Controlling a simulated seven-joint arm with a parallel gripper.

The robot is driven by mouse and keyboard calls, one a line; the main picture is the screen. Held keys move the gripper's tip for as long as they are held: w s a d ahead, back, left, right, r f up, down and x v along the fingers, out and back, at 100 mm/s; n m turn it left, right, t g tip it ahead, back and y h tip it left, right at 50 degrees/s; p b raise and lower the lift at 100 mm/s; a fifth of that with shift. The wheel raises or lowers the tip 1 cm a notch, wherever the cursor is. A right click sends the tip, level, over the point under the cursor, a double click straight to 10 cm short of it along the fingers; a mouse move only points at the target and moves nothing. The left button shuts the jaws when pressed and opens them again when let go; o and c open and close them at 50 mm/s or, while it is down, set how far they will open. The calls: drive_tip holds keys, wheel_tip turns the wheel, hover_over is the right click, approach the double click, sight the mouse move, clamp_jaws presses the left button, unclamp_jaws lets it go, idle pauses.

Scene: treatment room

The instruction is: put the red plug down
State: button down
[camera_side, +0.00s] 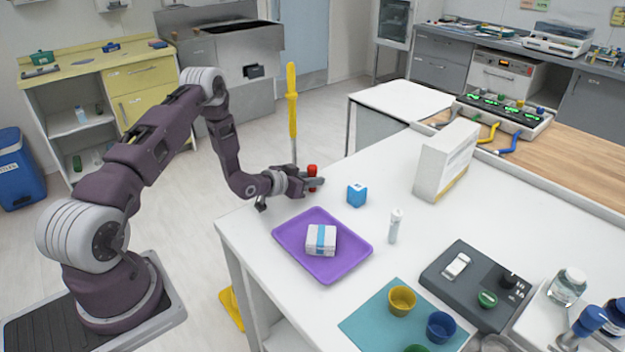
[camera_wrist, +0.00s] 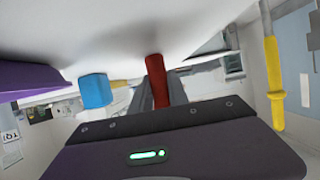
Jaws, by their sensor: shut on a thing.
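The red plug (camera_side: 312,171) is upright between the fingers of my gripper (camera_side: 314,183), close to the far left corner of the white table (camera_side: 350,290). In the wrist view the red plug (camera_wrist: 156,82) stands between the grey fingers of my gripper (camera_wrist: 157,98), and its far end meets the white table surface (camera_wrist: 190,25) in the picture. I cannot tell whether it touches the table. The gripper is shut on the plug, low over the tabletop.
A blue block (camera_side: 357,194) is right of the plug. A purple tray (camera_side: 290,236) with a white box (camera_side: 321,240) lies nearer the front. A small white bottle (camera_side: 395,226) and a white carton (camera_side: 446,160) stand farther right. A yellow-handled pole (camera_side: 292,105) rises behind the gripper.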

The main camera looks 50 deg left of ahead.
drive_tip(key=shift+f, duration=0.1)
drive_tip(key=c, duration=1.3)
unclamp_jaws()
